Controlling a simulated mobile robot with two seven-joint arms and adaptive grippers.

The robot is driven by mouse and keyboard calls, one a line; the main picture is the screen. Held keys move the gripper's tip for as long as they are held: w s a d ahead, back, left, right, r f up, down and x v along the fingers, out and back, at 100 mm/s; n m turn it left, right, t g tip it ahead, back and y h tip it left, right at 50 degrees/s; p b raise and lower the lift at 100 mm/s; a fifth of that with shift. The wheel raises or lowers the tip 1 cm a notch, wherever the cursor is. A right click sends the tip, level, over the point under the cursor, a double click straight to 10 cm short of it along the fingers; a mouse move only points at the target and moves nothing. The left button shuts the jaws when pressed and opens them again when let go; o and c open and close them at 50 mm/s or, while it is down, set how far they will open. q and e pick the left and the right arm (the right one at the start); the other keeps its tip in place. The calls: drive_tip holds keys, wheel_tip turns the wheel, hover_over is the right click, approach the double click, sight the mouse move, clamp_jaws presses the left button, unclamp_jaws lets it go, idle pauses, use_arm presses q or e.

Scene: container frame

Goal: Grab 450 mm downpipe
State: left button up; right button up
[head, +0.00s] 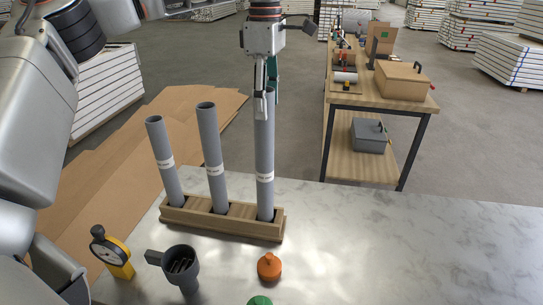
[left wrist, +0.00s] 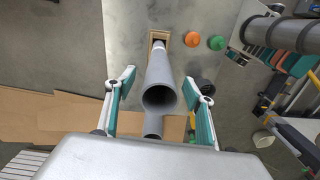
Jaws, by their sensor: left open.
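Three grey downpipes stand upright in a wooden rack (head: 240,225) on the marble-look table in the head view. The left one (head: 160,145) and middle one (head: 209,135) are shorter; the right one (head: 265,150) looks longest. Their white labels are too small to read. My left gripper (head: 267,95) is open at the top of the right pipe, with a finger on either side of it. In the left wrist view, that pipe's open end (left wrist: 159,98) lies between the spread fingers of the gripper (left wrist: 161,82), with visible gaps. Another pipe (left wrist: 153,126) shows below it.
On the table are a yellow gauge (head: 117,262), a grey drain fitting (head: 181,268), an orange cap (head: 269,267) and a green cap (head: 260,300). The table's right side is clear. A wooden workbench (head: 385,98) stands behind; cardboard (head: 110,175) lies on the floor.

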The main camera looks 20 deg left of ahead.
sight(264, 126)
use_arm(q)
drive_tip(key=shift+s+a+f, duration=0.1)
drive_tip(key=shift+a+f, duration=0.1)
drive_tip(key=shift+f, duration=1.5)
drive_tip(key=shift+a+f, duration=0.2)
drive_tip(key=shift+f, duration=1.5)
clamp_jaws()
